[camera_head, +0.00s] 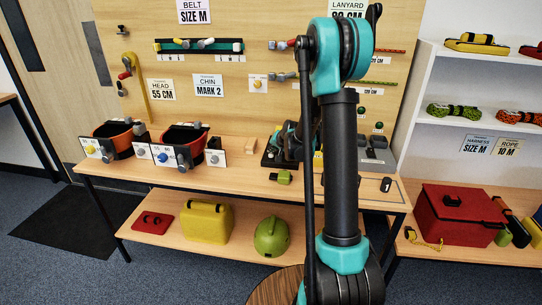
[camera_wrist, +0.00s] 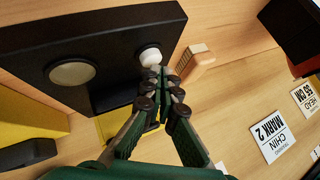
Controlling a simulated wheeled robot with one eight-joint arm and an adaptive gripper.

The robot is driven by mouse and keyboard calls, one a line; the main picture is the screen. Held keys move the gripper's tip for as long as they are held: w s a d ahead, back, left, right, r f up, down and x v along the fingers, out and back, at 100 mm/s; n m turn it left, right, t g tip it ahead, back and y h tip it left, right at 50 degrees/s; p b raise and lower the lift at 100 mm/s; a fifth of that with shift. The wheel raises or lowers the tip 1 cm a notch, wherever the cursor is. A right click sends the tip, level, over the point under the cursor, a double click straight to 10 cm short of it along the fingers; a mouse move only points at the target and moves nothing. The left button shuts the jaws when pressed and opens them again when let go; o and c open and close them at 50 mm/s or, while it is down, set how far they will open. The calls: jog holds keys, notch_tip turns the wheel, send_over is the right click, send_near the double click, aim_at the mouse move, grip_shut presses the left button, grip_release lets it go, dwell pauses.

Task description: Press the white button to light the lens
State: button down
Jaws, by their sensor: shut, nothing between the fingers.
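In the wrist view, a black box (camera_wrist: 110,50) stands on the wooden table. It carries a small round white button (camera_wrist: 151,57) near one end and a larger round lens (camera_wrist: 72,73), which looks dull grey-beige. My gripper (camera_wrist: 162,76) is shut and empty, with its fingertips just at the lower edge of the button in the picture. I cannot tell whether they touch it.
A small wooden block (camera_wrist: 194,62) stands close beside the box near my fingertips. A yellow object (camera_wrist: 108,124) lies partly behind my gripper. Two red-and-black bins (camera_head: 185,141) stand on the left of the table (camera_head: 230,178).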

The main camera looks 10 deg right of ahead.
aim_at(272, 155)
jog(key=shift+f, duration=0.45)
dwell(0.5)
jog(key=shift+r, duration=0.95)
jog(key=shift+r, duration=2.5)
